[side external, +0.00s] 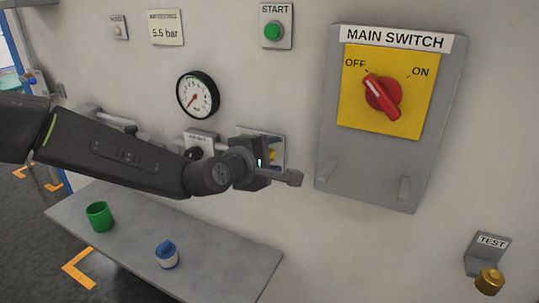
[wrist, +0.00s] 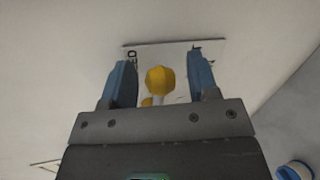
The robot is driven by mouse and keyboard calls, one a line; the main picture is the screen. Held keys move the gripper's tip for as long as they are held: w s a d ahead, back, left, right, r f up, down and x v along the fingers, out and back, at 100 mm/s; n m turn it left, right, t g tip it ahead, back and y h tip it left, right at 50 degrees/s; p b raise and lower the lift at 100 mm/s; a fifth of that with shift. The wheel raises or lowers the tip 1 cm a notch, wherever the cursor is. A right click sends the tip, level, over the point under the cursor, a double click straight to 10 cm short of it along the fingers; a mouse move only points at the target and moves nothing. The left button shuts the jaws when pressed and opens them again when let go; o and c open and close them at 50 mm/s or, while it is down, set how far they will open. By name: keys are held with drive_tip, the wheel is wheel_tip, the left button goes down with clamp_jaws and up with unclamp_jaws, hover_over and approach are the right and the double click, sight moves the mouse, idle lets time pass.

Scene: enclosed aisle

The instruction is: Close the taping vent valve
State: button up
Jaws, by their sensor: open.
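The valve shows in the wrist view as a yellow knob (wrist: 160,80) in front of a pale labelled plate (wrist: 175,52) on the wall. The label text is mostly hidden. My gripper (wrist: 160,78) is open, with one blue finger on each side of the knob and a gap to it on both sides. In the side view my gripper (side external: 283,172) is at the wall plate (side external: 262,137), and a bit of yellow (side external: 272,156) shows behind it. Most of the valve is hidden there by my gripper, so I cannot tell its handle position.
A black knob (side external: 194,153) on a small plate sits left of my gripper, below a gauge (side external: 198,95). The main switch panel (side external: 338,110) is to the right. A shelf (side external: 215,255) below holds a green cup (side external: 99,217) and a blue-capped jar (side external: 166,256).

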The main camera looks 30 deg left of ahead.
clamp_jaws()
idle(0.3)
drive_tip(key=shift+r, duration=0.1)
drive_tip(key=shift+r+n, duration=0.15)
drive_tip(key=shift+n, duration=0.15)
unclamp_jaws()
drive_tip(key=shift+s, duration=0.1)
